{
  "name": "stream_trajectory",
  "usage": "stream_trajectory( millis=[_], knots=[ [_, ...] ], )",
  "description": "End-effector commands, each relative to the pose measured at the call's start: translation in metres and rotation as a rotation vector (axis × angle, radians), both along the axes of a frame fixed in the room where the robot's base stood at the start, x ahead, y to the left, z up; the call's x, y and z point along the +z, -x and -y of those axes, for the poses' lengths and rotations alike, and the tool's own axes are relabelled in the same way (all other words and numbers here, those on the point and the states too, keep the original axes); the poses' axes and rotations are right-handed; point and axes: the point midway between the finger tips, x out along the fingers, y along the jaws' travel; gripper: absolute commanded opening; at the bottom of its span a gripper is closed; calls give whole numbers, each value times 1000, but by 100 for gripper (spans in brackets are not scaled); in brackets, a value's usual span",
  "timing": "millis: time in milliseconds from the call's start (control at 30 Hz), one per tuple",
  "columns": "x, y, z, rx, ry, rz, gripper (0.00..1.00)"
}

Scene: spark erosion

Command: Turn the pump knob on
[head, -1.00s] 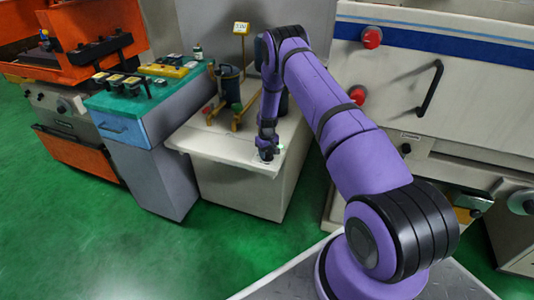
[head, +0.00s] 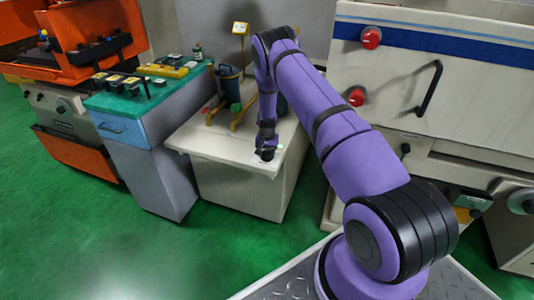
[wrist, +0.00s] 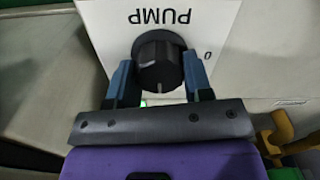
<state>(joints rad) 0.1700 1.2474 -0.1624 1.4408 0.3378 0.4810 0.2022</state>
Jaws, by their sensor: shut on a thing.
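The pump knob (wrist: 158,62) is round and black, on a white plate (wrist: 110,22) with the word PUMP, upside down in the wrist view. A "0" mark shows to the right of the knob. My gripper (wrist: 160,74) is shut on the knob, with one blue-grey finger on its left side and one on its right. In the head view my gripper (head: 266,153) points down at the front of the pale cabinet top (head: 215,145); it hides the knob there. A small green glow shows just below the knob in the wrist view.
A dark cylinder with yellow frames (head: 229,85) stands farther back on the cabinet top. A teal-topped cabinet (head: 125,105) stands to the left. A large pale machine with red knobs (head: 371,38) and a black handle (head: 430,88) is on the right.

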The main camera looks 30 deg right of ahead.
Motion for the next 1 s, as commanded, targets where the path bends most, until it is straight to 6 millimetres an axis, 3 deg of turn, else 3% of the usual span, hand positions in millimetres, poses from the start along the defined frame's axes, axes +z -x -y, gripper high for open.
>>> stream_trajectory(
  millis=[600,633,733,1000],
  knots=[
    [0,0,0,-42,0,0,23],
    [0,0,0,-42,0,0,51],
    [0,0,0,-41,0,0,72],
    [1,0,0,-40,0,0,72]
  ],
)
